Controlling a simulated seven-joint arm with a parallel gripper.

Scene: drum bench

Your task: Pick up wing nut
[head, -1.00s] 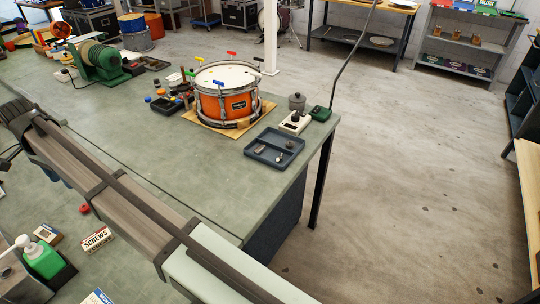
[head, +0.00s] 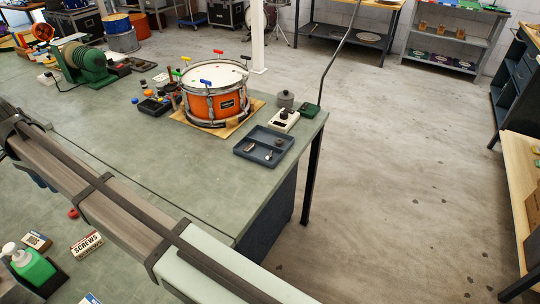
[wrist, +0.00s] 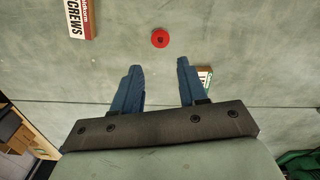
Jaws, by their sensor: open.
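I cannot pick out a wing nut for certain. Small metal pieces lie in a dark blue-grey tray (head: 245,153) near the right end of the bench in the head view; one (head: 268,155) is toward the front, too small to identify. My gripper (wrist: 160,68) shows in the wrist view with its two blue fingers spread and nothing between them. It is above the green surface, with a red round piece (wrist: 160,38) with a dark centre ahead of the fingertips. The tray is not in the wrist view.
An orange drum (head: 212,103) stands on a wooden board left of the tray. A white device (head: 284,120) and a grey lidded pot (head: 285,99) are behind the tray. A screws box (head: 86,243) and green bottle (head: 33,266) are at lower left. Bare bench lies before the drum.

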